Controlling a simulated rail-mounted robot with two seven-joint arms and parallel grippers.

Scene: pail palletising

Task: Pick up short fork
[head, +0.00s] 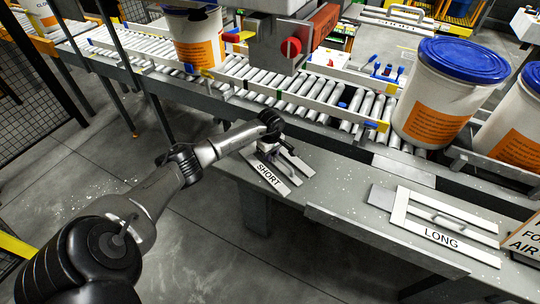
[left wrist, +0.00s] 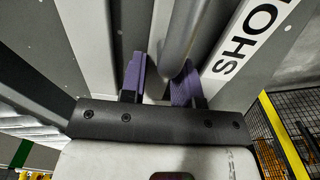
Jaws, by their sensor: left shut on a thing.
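The short fork (head: 270,174), a pale flat plate marked SHORT, lies on the grey bench. My left gripper (head: 270,151) reaches down over it from the left. In the left wrist view, my left gripper's purple fingers (left wrist: 162,83) are on either side of the fork's round grey handle bar (left wrist: 182,38) and shut on it. The lettered plate of the short fork (left wrist: 248,42) lies beside the fingers. In the head view my wrist hides part of the handle. My right gripper is not in view.
The long fork (head: 441,238) lies farther right on the bench (head: 340,180). A roller conveyor (head: 265,92) runs behind, with a blue-lidded pail (head: 445,95) at right and another pail (head: 197,40) farther back. A sign stands at the right edge. Bare bench separates the two forks.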

